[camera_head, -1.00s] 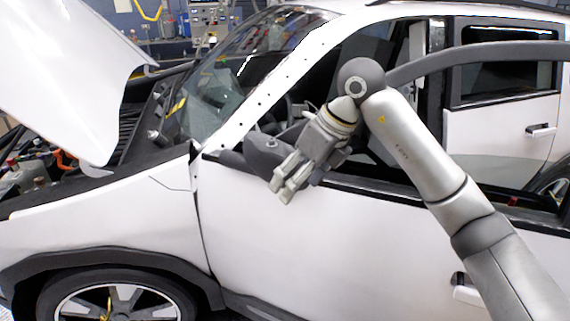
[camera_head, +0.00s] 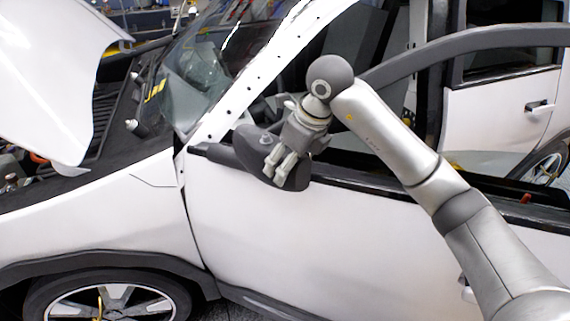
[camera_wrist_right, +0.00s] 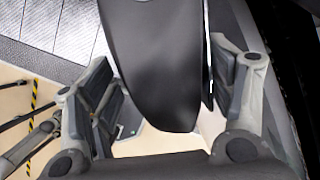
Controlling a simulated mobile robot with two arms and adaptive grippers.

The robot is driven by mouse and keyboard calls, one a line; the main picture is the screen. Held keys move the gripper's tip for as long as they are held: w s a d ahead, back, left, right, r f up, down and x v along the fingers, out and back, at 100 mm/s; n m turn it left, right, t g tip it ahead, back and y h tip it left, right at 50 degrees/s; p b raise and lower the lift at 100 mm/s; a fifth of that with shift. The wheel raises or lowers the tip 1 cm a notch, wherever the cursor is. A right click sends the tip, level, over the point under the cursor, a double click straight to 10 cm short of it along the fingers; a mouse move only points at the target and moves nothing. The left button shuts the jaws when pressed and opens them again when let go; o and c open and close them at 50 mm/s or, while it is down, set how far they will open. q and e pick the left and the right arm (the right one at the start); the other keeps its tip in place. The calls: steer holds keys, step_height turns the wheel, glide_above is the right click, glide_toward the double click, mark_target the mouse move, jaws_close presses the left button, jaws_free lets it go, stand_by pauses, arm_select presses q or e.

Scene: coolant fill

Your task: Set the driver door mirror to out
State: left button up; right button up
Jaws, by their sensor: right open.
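The driver door mirror (camera_head: 248,148) is a dark grey housing at the front corner of the door window in the head view. My right gripper (camera_head: 275,172) is in front of it and hides part of it. In the right wrist view the mirror's smooth dark housing (camera_wrist_right: 155,65) hangs between the two fingers of my right gripper (camera_wrist_right: 168,80). The fingers are open, one on each side, with a visible gap at least on the left. The mirror's lower outer end shows beyond the fingers in the head view. My left gripper is not in view.
The white front door (camera_head: 290,230) lies below the mirror, with the dark window sill along its top. The white windscreen pillar (camera_head: 240,92) rises close by. The raised white bonnet (camera_head: 50,70) is at the left. Grey floor (camera_wrist_right: 45,28) shows in the wrist view.

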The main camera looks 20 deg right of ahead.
steer(key=x, duration=0.3)
steer(key=shift+w+f+p, duration=0.2)
steer(key=shift+p, duration=0.2)
steer(key=shift+f, duration=0.1)
steer(key=c, duration=1.4)
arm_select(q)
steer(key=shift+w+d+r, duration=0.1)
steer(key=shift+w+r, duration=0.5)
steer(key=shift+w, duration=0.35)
arm_select(e)
steer(key=shift+a, duration=0.1)
steer(key=shift+c, duration=0.3)
